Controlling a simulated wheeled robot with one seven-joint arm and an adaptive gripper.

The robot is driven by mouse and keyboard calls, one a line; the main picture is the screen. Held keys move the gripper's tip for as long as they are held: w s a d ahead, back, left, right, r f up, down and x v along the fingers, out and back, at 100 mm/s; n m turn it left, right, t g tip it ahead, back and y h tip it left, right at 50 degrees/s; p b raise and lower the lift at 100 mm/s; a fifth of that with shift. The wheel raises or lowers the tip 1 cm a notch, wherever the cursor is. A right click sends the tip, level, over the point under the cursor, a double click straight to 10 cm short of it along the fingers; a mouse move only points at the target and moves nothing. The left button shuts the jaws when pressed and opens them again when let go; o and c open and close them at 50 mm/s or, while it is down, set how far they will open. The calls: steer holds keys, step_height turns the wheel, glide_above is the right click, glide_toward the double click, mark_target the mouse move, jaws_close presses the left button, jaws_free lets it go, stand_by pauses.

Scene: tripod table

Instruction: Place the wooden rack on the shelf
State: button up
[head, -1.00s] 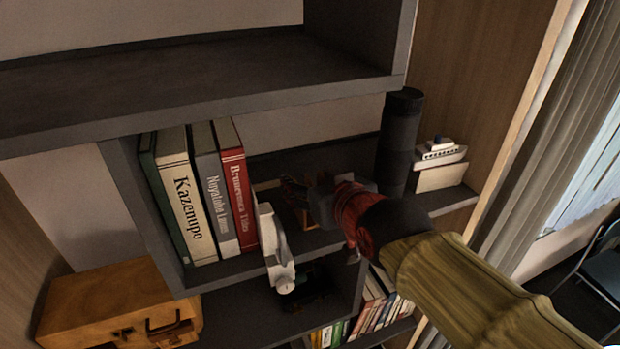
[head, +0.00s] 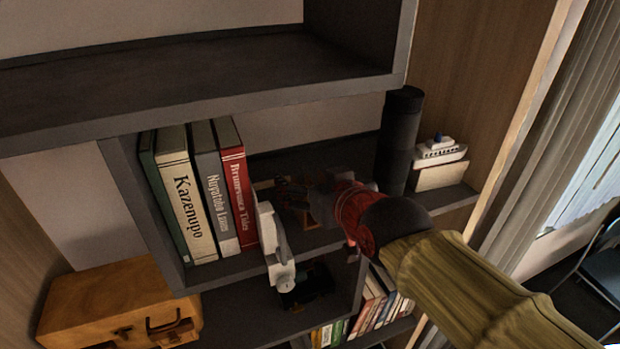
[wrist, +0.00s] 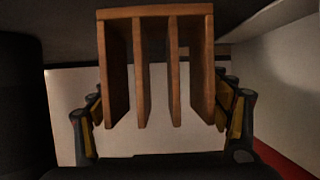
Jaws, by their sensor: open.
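The wooden rack (wrist: 140,75) is brown, with several upright slats joined by a bar along one end. In the wrist view it lies between the two spread fingers of my gripper (wrist: 162,103). The fingers stand beside its outer slats; small contact or a gap there is hard to tell. In the head view my gripper (head: 310,198) is over the middle shelf (head: 447,198), right of the books. Only small brown parts of the rack (head: 311,219) show there, the rest being hidden by my gripper. I cannot tell whether the rack rests fully on the shelf.
Upright books (head: 205,195) and a white object (head: 272,240) are left of my gripper. A dark cylinder (head: 400,140) and a small model ship (head: 440,151) are right. An upper shelf (head: 200,85) overhangs. A wooden case (head: 110,300) sits lower left.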

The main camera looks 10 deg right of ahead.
step_height(320, 180, up, 5)
steer(key=b, duration=0.3)
glide_above(336, 246)
steer(key=shift+w+a+f, duration=0.1)
steer(key=shift+a+f, duration=0.1)
steer(key=s+f, duration=0.1)
steer(key=f, duration=0.2)
steer(key=s+d+f+g, duration=0.1)
steer(key=f, duration=0.2)
steer(key=s+f+g+h+b, duration=0.1)
steer(key=f, duration=0.2)
steer(key=shift+d+f, duration=0.15)
steer(key=shift+f, duration=0.05)
steer(key=s+d+f+m+g+h+b, duration=0.1)
steer(key=s+d+f+b, duration=0.1)
steer(key=f+b, duration=0.6)
steer(key=s+d+f+m+g+h+b, duration=0.1)
steer(key=d+f+b, duration=0.3)
steer(key=f, duration=1.3)
steer(key=s+d+f+m+g+h+b, duration=0.1)
steer(key=s+d+f+g+b, duration=0.2)
steer(key=f+b, duration=0.9)
steer(key=shift+s+f, duration=0.5)
steer(key=shift+d, duration=0.1)
